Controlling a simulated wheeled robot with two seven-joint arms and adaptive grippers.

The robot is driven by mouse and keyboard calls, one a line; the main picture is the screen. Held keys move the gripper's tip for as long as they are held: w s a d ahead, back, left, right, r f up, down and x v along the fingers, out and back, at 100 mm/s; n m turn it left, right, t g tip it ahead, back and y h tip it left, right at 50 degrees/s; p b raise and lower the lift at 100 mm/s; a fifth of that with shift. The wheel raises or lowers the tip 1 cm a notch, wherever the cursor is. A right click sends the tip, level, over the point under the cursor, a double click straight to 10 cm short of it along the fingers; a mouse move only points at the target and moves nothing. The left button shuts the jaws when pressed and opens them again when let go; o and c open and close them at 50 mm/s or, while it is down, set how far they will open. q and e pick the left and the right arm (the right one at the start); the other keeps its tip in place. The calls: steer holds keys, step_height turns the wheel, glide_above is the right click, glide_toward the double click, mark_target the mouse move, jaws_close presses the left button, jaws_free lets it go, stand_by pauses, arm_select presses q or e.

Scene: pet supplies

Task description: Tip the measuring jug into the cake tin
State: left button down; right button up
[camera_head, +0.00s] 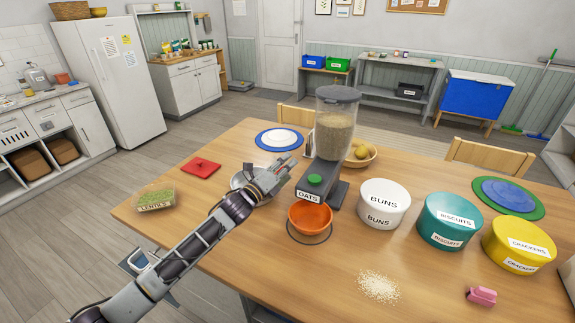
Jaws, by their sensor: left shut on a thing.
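My left gripper (279,174) reaches in from the left over the table. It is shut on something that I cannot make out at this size. A silver round vessel (238,179) shows partly behind the gripper and forearm; most of it is hidden, and I cannot tell whether it is in the jaws. No measuring jug is clearly recognisable, and no tin is labelled cake. Three round tins stand on the right: white BUNS (384,205), teal BISCUITS (449,221) and yellow CRACKERS (519,244). My right gripper is not in view.
The OATS dispenser (333,135) stands just right of the gripper, above an orange bowl (310,217). A lentils box (155,197) and red lid (201,167) lie left. Spilled oats (379,287) and a pink item (481,296) are near the front.

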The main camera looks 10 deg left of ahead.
mark_target(273, 161)
arm_select(q)
steer(key=shift+a+r+n, duration=0.1)
steer(key=shift+a+n, duration=0.1)
steer(key=shift+n, duration=0.1)
steer(key=shift+w+a+r+n, duration=0.1)
steer(key=shift+w+a+n, duration=0.15)
steer(key=shift+n, duration=0.15)
steer(key=shift+a+n, duration=0.2)
steer(key=shift+n, duration=0.1)
steer(key=shift+w+a+r+n+t+y, duration=0.15)
steer(key=shift+w+a+n+t+y, duration=0.1)
steer(key=shift+a+n, duration=0.35)
steer(key=shift+w+a+r+n+t+y, duration=0.15)
steer(key=shift+w+a+n, duration=0.15)
steer(key=shift+n, duration=0.5)
steer(key=shift+a, duration=0.1)
steer(key=shift+w+a+n+y+p, duration=0.35)
steer(key=shift+a+n, duration=0.3)
steer(key=shift+n, duration=0.35)
steer(key=shift+r, duration=0.1)
stand_by(1.1)
